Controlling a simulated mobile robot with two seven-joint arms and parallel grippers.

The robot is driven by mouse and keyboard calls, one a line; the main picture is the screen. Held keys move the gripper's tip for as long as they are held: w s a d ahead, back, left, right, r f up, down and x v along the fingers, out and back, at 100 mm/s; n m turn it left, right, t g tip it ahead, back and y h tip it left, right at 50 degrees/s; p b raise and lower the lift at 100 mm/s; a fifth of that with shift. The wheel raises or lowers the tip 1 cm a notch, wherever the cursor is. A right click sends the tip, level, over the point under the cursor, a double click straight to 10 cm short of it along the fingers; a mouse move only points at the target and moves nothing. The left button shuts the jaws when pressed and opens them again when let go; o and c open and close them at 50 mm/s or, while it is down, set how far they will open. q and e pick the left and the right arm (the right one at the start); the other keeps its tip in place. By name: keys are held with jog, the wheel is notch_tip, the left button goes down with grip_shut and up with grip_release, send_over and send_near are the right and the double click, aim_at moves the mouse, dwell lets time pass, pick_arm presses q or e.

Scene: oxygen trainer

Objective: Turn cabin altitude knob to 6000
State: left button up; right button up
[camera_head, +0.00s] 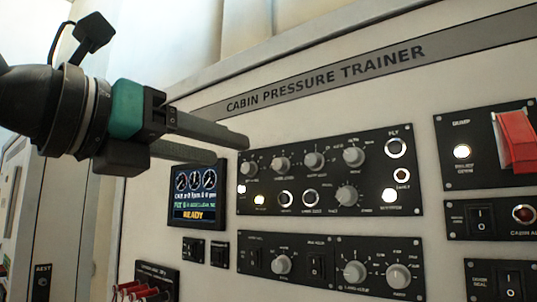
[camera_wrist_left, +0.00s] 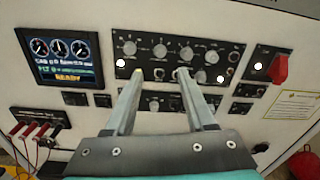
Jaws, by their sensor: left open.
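The upper black control panel (camera_head: 300,182) carries a top row of grey knobs: a far-left knob (camera_head: 250,168), a second (camera_head: 281,163), a third (camera_head: 314,160) and a far-right knob (camera_head: 353,157). My left gripper (camera_head: 231,150) is open and empty, pointing at the panel's left end from the upper left. In the left wrist view, its fingertips (camera_wrist_left: 162,71) overlap the panel's lower row; contact cannot be told. My right gripper is not in view.
A display reading READY (camera_head: 198,194) is left of the panel. A lower knob-and-switch panel (camera_head: 330,266) is below. A red guarded switch (camera_head: 515,140) is at the right. Red-capped switches (camera_head: 140,292) are lower left.

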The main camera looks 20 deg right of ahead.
aim_at(276, 163)
pick_arm(q)
jog(key=p+x, duration=0.2)
jog(key=x, duration=0.8)
jog(key=shift+w+d+p, duration=0.15)
jog(key=shift+d+p, duration=0.1)
jog(key=shift+p, duration=0.1)
grip_shut()
